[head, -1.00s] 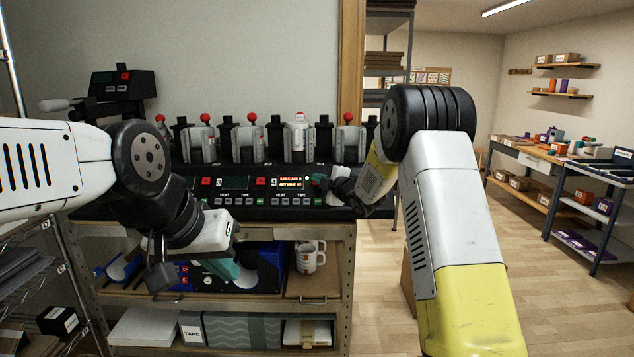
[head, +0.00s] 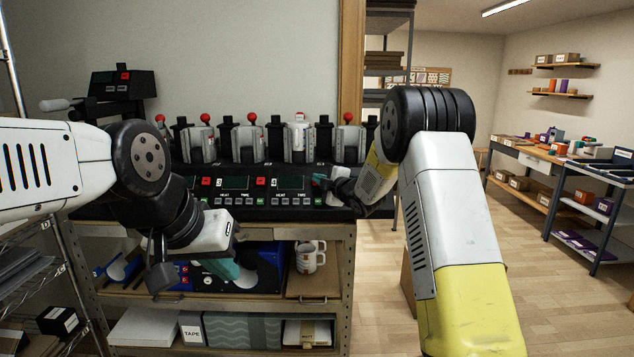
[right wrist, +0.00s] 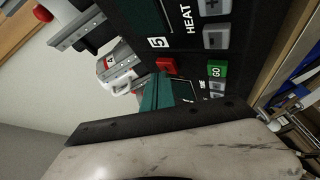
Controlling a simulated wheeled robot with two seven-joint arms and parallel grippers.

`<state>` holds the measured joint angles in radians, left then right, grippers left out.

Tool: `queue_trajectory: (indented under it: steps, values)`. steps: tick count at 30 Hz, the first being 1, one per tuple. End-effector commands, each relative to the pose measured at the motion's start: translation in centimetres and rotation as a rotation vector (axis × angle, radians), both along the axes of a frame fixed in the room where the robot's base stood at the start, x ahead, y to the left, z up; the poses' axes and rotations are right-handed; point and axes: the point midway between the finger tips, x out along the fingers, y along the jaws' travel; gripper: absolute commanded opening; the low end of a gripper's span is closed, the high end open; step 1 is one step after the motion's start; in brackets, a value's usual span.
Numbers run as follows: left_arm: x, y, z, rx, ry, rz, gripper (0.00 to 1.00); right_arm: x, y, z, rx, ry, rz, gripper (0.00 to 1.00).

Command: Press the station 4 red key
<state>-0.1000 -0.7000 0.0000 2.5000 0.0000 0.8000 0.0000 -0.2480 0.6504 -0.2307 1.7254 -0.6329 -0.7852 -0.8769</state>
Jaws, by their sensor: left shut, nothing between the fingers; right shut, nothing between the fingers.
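The press station console (head: 340,202) carries dark displays with red and green keys. In the right wrist view, a red key (right wrist: 167,65) sits left of a green GO key (right wrist: 216,70), beside a "5" label. A press part with a "4" tag (right wrist: 110,62) stands close by. My right gripper (head: 321,183) is at the console's right part. Its shut teal fingertips (right wrist: 160,92) are empty and just below the red key in that view; I cannot tell whether they touch. My left gripper (head: 226,268) is shut and empty in front of the shelf below.
Several presses with red knobs (head: 253,118) line the back of the console. A white mug (head: 309,257) stands on the shelf underneath, beside a blue device (head: 250,278). A wooden post (head: 351,80) rises at the right. The floor (head: 560,270) to the right is open.

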Motion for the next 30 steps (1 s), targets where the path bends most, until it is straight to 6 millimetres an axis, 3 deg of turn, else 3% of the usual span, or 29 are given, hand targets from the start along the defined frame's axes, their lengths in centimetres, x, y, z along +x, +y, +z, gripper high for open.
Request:
queue_trajectory:
  steps: [17,30]
  values:
    - [0.0,0.0,0.0,0.000,0.000,0.000,0.00,-1.1,0.0,1.1,0.001,-0.001,0.001,0.00]
    - [0.0,0.0,0.0,0.000,0.000,0.000,0.00,-4.2,0.0,4.0,0.001,-0.002,0.000,0.00]
